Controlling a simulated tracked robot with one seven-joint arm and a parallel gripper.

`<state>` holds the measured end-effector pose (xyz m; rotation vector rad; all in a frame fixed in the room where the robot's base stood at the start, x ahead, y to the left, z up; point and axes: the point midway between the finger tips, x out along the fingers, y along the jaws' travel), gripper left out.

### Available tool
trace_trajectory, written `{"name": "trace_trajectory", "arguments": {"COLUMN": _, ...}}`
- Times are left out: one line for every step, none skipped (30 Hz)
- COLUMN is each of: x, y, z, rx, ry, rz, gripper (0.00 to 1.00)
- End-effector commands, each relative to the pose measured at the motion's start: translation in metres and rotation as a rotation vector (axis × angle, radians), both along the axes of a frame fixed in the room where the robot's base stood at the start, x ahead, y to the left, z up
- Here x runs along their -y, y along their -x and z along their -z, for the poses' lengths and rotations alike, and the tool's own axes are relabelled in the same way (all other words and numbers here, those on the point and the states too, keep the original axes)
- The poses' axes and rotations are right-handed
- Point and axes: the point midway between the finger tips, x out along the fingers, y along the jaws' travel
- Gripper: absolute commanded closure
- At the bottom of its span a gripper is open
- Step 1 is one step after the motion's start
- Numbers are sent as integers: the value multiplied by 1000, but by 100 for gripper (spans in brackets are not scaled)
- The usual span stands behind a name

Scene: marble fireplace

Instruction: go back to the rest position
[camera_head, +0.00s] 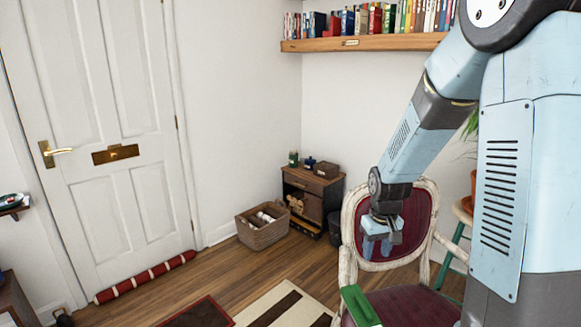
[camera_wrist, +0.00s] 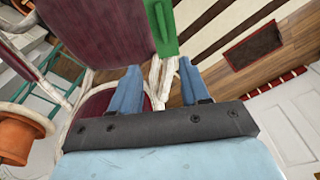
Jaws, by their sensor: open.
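My gripper (camera_head: 378,247) hangs pointing down in front of the backrest of a red chair (camera_head: 415,218) with a worn white frame. Its two blue fingers are apart, with nothing between them that I can see as held. The gripper also shows in the wrist view (camera_wrist: 158,78), with the chair's white frame below the gap. A green flat object (camera_head: 360,306) lies at the chair's front left, seemingly on the armrest. It also shows in the wrist view (camera_wrist: 163,28), beyond the fingertips and apart from them.
A bookshelf (camera_head: 365,43) runs along the wall above. A wicker basket (camera_head: 262,228) and a small wooden cabinet (camera_head: 312,197) stand behind, left of the chair. A white door (camera_head: 110,130) with a striped draught stopper (camera_head: 146,277) is at left. A terracotta pot (camera_wrist: 22,137) stands near the chair.

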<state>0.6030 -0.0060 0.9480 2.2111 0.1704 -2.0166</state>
Motion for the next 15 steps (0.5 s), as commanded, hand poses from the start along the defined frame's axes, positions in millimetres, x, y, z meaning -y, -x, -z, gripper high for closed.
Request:
{"name": "trace_trajectory", "arguments": {"x": 0, "y": 5, "z": -16, "rx": 21, "ry": 1, "rz": 7, "gripper": 54}}
{"name": "trace_trajectory", "arguments": {"x": 0, "y": 8, "z": -23, "rx": 30, "ry": 2, "rz": 11, "gripper": 54}}
{"name": "trace_trajectory", "arguments": {"x": 0, "y": 12, "z": -33, "rx": 42, "ry": 2, "rz": 16, "gripper": 54}}
{"name": "trace_trajectory", "arguments": {"x": 0, "y": 15, "z": -41, "rx": 51, "ry": 2, "rz": 20, "gripper": 54}}
{"name": "trace_trajectory", "arguments": {"x": 0, "y": 18, "z": -48, "rx": 60, "ry": 2, "rz": 24, "gripper": 54}}
{"name": "trace_trajectory", "arguments": {"x": -1, "y": 23, "z": -58, "rx": 72, "ry": 1, "rz": 29, "gripper": 54}}
{"name": "trace_trajectory", "arguments": {"x": -1, "y": 27, "z": -65, "rx": 82, "ry": 1, "rz": 34, "gripper": 54}}
{"name": "trace_trajectory", "arguments": {"x": -1, "y": 31, "z": -72, "rx": 91, "ry": 1, "rz": 39, "gripper": 54}}
{"name": "trace_trajectory", "arguments": {"x": -1, "y": 36, "z": -81, "rx": 103, "ry": 0, "rz": 45, "gripper": 54}}
{"name": "trace_trajectory", "arguments": {"x": -1, "y": 40, "z": -87, "rx": 111, "ry": -1, "rz": 49, "gripper": 54}}
{"name": "trace_trajectory", "arguments": {"x": -1, "y": 44, "z": -94, "rx": 120, "ry": -1, "rz": 53, "gripper": 54}}
{"name": "trace_trajectory", "arguments": {"x": -2, "y": 50, "z": -103, "rx": 134, "ry": -2, "rz": 57, "gripper": 54}}
{"name": "trace_trajectory", "arguments": {"x": -2, "y": 54, "z": -109, "rx": 143, "ry": -2, "rz": 61, "gripper": 54}}
{"name": "trace_trajectory", "arguments": {"x": -2, "y": 58, "z": -115, "rx": 151, "ry": -3, "rz": 66, "gripper": 54}}
{"name": "trace_trajectory", "arguments": {"x": -2, "y": 65, "z": -123, "rx": 164, "ry": -5, "rz": 72, "gripper": 54}}
